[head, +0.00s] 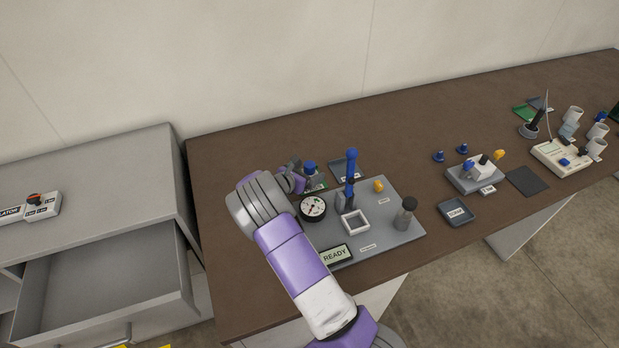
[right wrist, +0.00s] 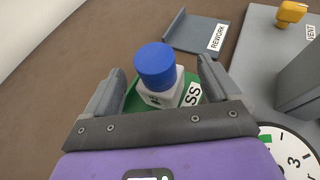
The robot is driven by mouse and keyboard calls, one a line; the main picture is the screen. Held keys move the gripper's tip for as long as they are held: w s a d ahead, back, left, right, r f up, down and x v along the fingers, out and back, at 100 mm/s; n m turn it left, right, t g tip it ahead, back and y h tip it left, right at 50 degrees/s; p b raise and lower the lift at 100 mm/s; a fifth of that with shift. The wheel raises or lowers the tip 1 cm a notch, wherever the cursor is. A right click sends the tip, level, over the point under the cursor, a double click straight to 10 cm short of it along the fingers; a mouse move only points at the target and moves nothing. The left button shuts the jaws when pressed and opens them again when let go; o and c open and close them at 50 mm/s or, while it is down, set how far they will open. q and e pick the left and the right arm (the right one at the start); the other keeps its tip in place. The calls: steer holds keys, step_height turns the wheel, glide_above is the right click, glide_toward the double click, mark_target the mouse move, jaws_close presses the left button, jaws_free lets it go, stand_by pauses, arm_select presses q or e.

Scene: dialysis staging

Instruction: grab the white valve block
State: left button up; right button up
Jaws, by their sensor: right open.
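A white block with a large blue cap (right wrist: 157,75) shows in the right wrist view, standing on a green tray (right wrist: 133,101) whose label is partly hidden and reads "SS". My right gripper (right wrist: 160,80) is open, with one finger on each side of this block and visible gaps between. In the head view the blue cap (head: 310,167) shows just beside my right gripper (head: 294,174), which is partly hidden by its wrist. Another white block (head: 481,169) sits on a grey fixture (head: 474,182) farther right. My left gripper is not in view.
A grey board (head: 395,240) holds a round gauge (head: 313,207), a blue-handled lever (head: 350,166), a white square frame (head: 355,222) and a READY display (head: 336,255). The REWORK tray (right wrist: 196,30) lies behind the capped block. An open drawer (head: 105,280) is at left.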

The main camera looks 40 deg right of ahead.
steer(key=shift+c, duration=0.3)
steer(key=shift+r, duration=0.1)
steer(key=c, duration=1.1)
